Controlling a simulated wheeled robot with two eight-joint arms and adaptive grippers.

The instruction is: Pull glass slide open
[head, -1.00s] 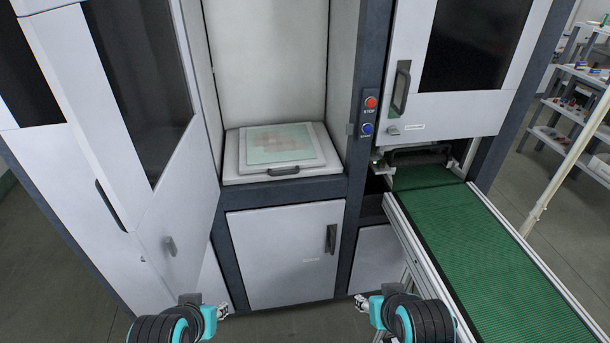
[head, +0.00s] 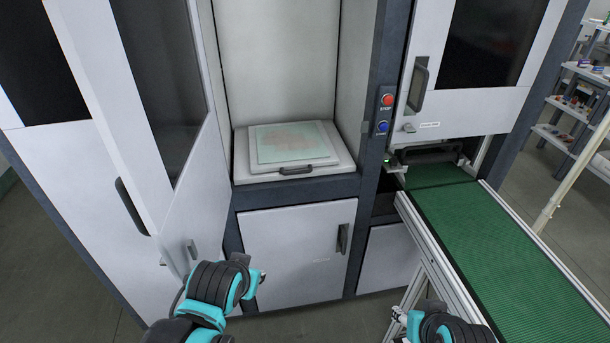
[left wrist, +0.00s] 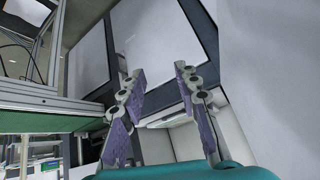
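The glass slide (head: 275,145) is a pale, see-through square panel on a white tray (head: 343,163) inside the open cabinet bay. A dark handle (head: 296,170) is on its front edge. My left gripper (head: 258,283) is in front of and below the bay, apart from the handle. In the left wrist view its two fingers (left wrist: 158,72) are spread with nothing between them. My right gripper (head: 398,317) is low at the bottom, beside the conveyor frame; its fingers are too small to judge.
An open cabinet door (head: 165,130) stands left of the bay, near my left arm. A green conveyor (head: 510,250) runs out at the right. A post with red and blue buttons (head: 384,112) is right of the bay. Below is a closed lower door (head: 300,250).

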